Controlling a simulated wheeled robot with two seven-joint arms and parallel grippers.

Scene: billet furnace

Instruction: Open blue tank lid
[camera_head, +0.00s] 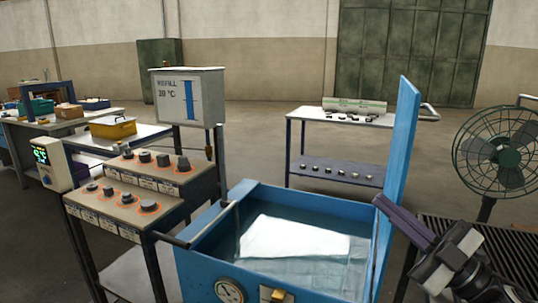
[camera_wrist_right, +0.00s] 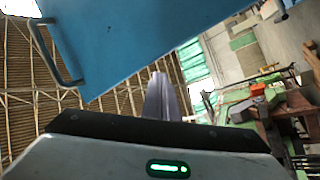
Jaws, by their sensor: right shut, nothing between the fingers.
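The blue tank (camera_head: 205,262) stands at the lower middle of the head view, with water visible inside it. My left gripper is not in view.
A stand with several knobs (camera_head: 130,185) and a refill gauge box (camera_head: 190,97) are left of the tank. A green fan (camera_head: 505,150) and a dark slatted table (camera_head: 510,250) stand at the right. A trolley (camera_head: 345,120) is behind, with open floor around it.

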